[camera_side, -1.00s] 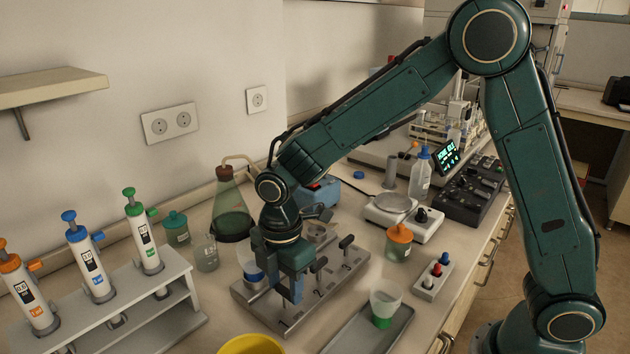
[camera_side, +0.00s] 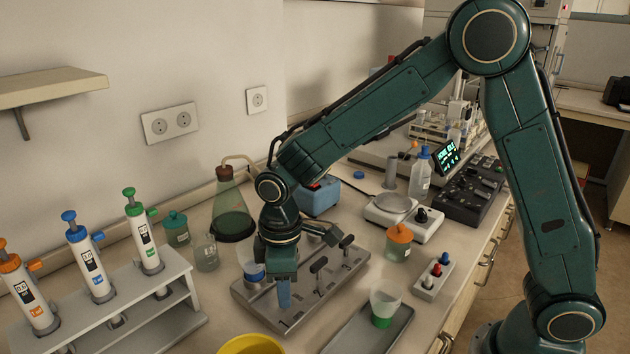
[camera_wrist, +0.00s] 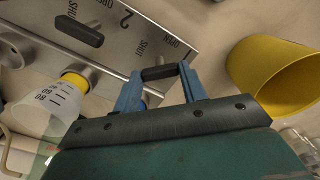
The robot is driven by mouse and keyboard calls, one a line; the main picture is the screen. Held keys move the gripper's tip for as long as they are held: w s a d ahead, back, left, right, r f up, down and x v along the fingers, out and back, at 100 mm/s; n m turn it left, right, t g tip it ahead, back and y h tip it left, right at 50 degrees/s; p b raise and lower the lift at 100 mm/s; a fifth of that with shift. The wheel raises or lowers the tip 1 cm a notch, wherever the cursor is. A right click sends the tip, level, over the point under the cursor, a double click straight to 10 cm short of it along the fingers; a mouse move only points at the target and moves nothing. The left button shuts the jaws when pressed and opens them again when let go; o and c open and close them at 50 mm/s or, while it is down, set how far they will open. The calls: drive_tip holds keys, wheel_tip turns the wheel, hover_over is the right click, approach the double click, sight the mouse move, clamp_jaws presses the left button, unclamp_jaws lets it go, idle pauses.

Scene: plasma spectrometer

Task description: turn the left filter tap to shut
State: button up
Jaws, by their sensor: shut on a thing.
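In the side view, the grey filter manifold (camera_side: 247,306) lies on the bench with black-handled taps in a row. My gripper (camera_side: 284,298) is over its left end and hides the left tap there. In the wrist view, the blue fingers of my gripper (camera_wrist: 161,70) are shut on the black handle of the left tap (camera_wrist: 160,73). SHUT and OPEN marks are printed beside it. This handle lies at an angle to the middle tap (camera_wrist: 78,31), marked 2. The middle tap (camera_side: 319,265) and the right tap (camera_side: 346,242) stand free in the side view.
A yellow container (camera_side: 252,345) is close in front of the manifold. A tray (camera_side: 350,343) with a green-bottomed cup (camera_side: 384,306) lies to the right. A syringe rack (camera_side: 130,285) stands at the left.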

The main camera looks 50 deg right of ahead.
drive_tip(key=m, duration=0.4)
drive_tip(key=shift+m, duration=0.3)
drive_tip(key=m, duration=0.4)
idle(0.3)
drive_tip(key=o, duration=1)
drive_tip(key=shift+r, duration=0.15)
wheel_tip(320, 180, up, 14)
drive_tip(key=shift+f, duration=0.2)
drive_tip(key=shift+r, duration=0.15)
